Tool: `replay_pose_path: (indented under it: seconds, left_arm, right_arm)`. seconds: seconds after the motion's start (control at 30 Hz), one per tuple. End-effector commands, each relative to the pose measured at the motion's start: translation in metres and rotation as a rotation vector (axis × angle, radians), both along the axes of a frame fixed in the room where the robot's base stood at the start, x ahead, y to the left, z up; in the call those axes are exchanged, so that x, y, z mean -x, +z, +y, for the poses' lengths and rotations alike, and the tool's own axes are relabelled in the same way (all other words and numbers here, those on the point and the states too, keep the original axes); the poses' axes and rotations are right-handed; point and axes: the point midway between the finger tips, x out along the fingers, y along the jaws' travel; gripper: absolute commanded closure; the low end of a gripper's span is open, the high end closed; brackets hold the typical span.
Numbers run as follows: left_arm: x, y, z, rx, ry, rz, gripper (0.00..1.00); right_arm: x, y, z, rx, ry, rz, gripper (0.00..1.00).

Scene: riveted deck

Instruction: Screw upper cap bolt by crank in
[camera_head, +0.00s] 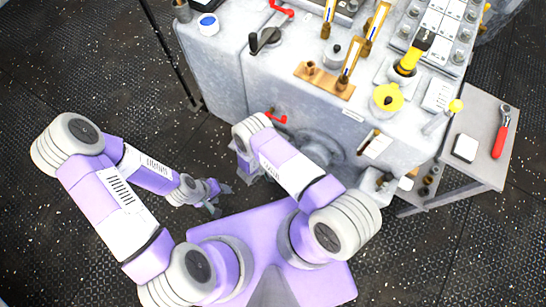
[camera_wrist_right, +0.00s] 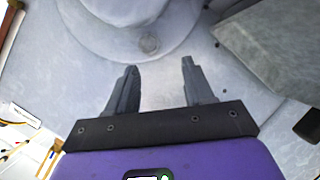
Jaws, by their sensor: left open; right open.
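In the right wrist view, a small bolt head (camera_wrist_right: 149,43) sits on a round grey cap (camera_wrist_right: 105,40) on the machine's face. I cannot tell whether it is the upper cap bolt. My right gripper (camera_wrist_right: 160,66) is open and empty, its fingers spread apart just short of the bolt. In the head view its fingers are mostly hidden by the right arm. My left gripper (camera_head: 220,199) is open and empty, low over the floor left of my base, well away from the machine. A red crank-like handle (camera_head: 277,118) shows on the machine's front face.
The grey machine (camera_head: 220,70) fills the top middle. On it are a black knob lever (camera_head: 265,40), a wooden block (camera_head: 323,80) and a yellow round part (camera_head: 387,97). A side table (camera_head: 484,130) at right holds a red-handled ratchet (camera_head: 501,132). The floor at left is clear.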

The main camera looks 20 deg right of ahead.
Motion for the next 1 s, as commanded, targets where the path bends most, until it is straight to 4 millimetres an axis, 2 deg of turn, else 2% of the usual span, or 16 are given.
replay_pose_path:
  seconds: [0.23,0.47,0.67,1.0]
  left_arm:
    - [0.000,0.015,0.000,0.000,0.000,0.000,0.48]
    - [0.000,0.027,0.000,0.000,0.000,0.000,0.48]
    - [0.000,0.037,0.000,0.000,0.000,0.000,0.48]
    - [0.000,0.051,0.000,0.000,0.000,0.000,0.48]
  right_arm:
    - [-0.012,0.011,0.003,-0.275,0.051,0.017,0.48]
    - [-0.009,0.025,0.016,-0.534,0.082,0.055,0.48]
    - [0.004,0.046,0.033,-0.756,0.096,0.106,0.48]
    - [0.042,0.092,0.061,-1.061,0.109,0.221,0.48]
